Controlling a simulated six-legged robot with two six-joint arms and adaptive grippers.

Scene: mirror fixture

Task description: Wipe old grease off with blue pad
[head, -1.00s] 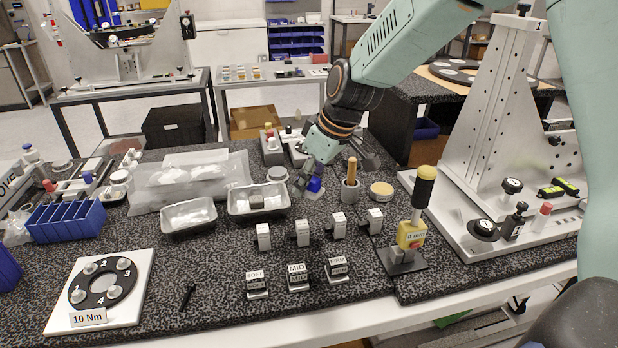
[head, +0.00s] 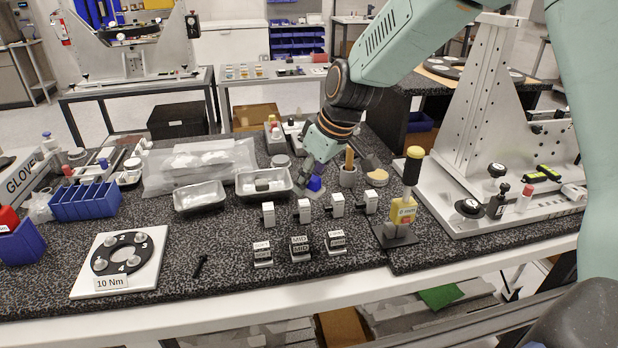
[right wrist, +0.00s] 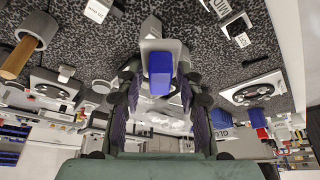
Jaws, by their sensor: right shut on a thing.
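My right gripper (head: 311,174) comes down over the black speckled bench and is shut on the blue pad (head: 315,184). In the right wrist view the gripper (right wrist: 160,92) has the blue pad (right wrist: 160,70) between its fingers, with a pale grey flat piece (right wrist: 166,47) at its far end. I cannot tell whether the pad touches anything below. A row of white blocks (head: 304,211) stands just in front of it. I cannot make out any grease. My left gripper is not in view.
A metal tray (head: 247,195) is left of the gripper, and a grey pot with a wooden handle (head: 348,178) is right. A yellow-and-black tool stand (head: 404,209) is front right. A torque plate (head: 88,280) lies front left.

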